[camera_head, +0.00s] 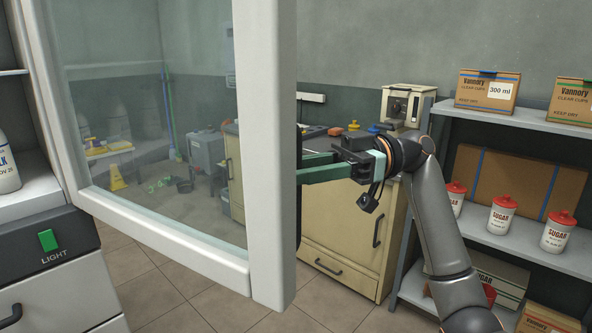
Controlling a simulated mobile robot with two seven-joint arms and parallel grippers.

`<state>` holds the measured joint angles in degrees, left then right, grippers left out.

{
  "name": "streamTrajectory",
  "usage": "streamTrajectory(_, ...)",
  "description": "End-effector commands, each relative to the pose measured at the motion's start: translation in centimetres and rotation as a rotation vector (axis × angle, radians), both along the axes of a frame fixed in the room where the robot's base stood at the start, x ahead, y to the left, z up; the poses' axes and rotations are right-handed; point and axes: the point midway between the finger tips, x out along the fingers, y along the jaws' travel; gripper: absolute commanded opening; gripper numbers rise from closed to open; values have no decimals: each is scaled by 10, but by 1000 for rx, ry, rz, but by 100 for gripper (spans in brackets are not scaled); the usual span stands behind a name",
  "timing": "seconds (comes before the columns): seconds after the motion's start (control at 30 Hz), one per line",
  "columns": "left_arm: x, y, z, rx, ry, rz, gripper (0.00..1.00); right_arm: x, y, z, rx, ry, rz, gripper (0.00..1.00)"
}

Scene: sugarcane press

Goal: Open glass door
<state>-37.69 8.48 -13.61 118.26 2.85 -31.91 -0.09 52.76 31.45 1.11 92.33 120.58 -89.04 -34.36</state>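The glass door (263,150) has a thick white frame around a clear pane (160,120). It stands swung out from the white cabinet at the left and fills the left half of the head view. My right gripper (308,168) reaches in from the right to the door's free edge. Its green fingers lie beside a dark upright strip at that edge, perhaps the handle. The fingertips are partly hidden behind the frame, so I cannot tell whether they grip it. My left gripper is not in view.
The cabinet, with a green light switch (47,239) and a milk bottle (6,165), is at left. A beige drawer unit (345,225) stands behind the door. Shelves at right hold red-lidded sugar jars (502,214) and cardboard boxes (487,90). Tiled floor (215,308) shows below the door.

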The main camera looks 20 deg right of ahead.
Motion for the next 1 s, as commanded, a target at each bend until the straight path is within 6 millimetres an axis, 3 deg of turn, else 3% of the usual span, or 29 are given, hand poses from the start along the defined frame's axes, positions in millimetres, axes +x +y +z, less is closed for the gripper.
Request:
streamTrajectory(0.13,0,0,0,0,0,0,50,-1,0,0,0,-2,2,52)
streamTrajectory(0.47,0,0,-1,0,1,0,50,-1,-8,1,-1,-3,2,52)
streamTrajectory(1.0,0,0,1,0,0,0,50,-3,-110,1,0,-2,1,52)
